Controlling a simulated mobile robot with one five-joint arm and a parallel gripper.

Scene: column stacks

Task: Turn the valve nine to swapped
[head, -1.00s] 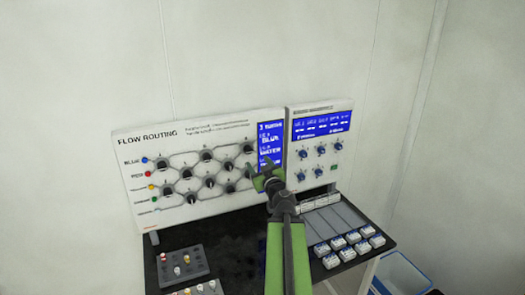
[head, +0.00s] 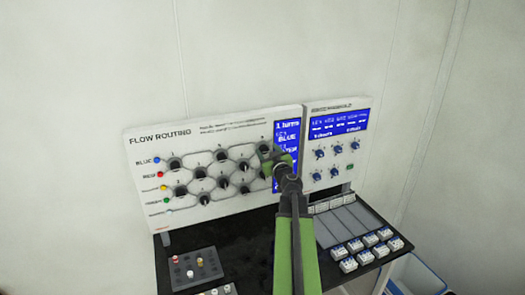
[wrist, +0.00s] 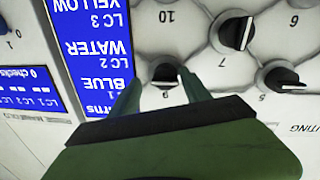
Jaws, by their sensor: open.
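The white flow routing panel (head: 150,150) carries black valve knobs joined by grey drawn lines. In the wrist view, which shows the panel upside down, the knob labelled 9 (wrist: 164,74) sits between the two fingers of my gripper (wrist: 162,88). The fingers are open, one on each side of it; I cannot tell whether they touch it. Its pointer direction is unclear. In the head view my gripper (head: 277,158) is at the panel's upper right knob and partly covers it. The blue screen (head: 287,140) beside it is partly hidden by my arm.
Knobs 7 (wrist: 235,34) and 5 (wrist: 283,77) are close to the fingers in the wrist view. A second panel (head: 338,155) with blue knobs stands to the right. The black table (head: 240,250) below holds a small peg box (head: 195,268) and several white blocks (head: 362,249).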

